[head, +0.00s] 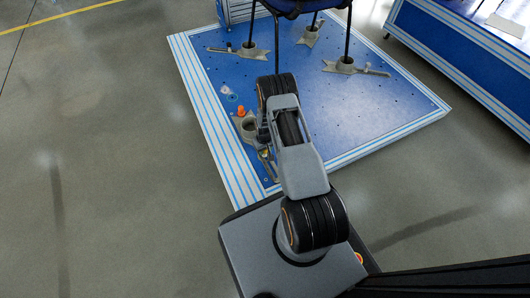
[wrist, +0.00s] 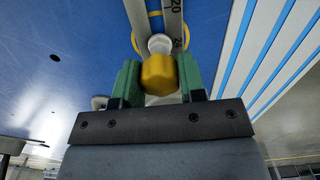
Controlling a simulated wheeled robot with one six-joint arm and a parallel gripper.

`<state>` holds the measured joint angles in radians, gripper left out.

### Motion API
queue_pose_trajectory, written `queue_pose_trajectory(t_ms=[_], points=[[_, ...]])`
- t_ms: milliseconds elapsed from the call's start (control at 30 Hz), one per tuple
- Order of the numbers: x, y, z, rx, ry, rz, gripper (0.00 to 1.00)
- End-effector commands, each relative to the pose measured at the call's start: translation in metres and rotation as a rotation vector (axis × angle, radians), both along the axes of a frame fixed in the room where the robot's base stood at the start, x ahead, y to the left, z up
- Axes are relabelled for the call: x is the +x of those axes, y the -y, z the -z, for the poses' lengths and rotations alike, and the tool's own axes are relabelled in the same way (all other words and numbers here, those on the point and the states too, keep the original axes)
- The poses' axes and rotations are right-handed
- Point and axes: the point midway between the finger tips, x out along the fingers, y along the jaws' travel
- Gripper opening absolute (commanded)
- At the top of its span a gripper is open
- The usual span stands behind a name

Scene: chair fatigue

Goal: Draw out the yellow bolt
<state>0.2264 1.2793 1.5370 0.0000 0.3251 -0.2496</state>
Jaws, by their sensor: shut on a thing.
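The yellow bolt (wrist: 159,74) has a rounded yellow head and sits between the two green fingers of my gripper (wrist: 159,82) in the wrist view. The fingers are shut on its head from both sides. Just beyond the head is a whitish nut-like part (wrist: 159,44) in line with it, at the end of a grey slotted bar with number marks (wrist: 174,14). Whether the bolt is still seated cannot be told. In the head view my arm hides most of the grip, low at the left edge of the blue platform (head: 385,110).
An orange-topped part (head: 241,112) stands on a grey clamp base (head: 246,128) left of my arm. Other grey clamps (head: 345,66) hold the chair legs (head: 348,35) on the platform. Another blue platform (head: 455,50) stands at the right. Floor at the left is clear.

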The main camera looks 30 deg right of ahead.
Motion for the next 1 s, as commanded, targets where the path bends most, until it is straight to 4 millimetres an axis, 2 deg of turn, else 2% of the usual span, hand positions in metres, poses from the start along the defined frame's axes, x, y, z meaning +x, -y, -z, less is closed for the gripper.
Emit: queue_pose_trajectory(t_ms=[1000], points=[[0.000,0.000,-0.038,0.000,0.000,0.000,0.17]])
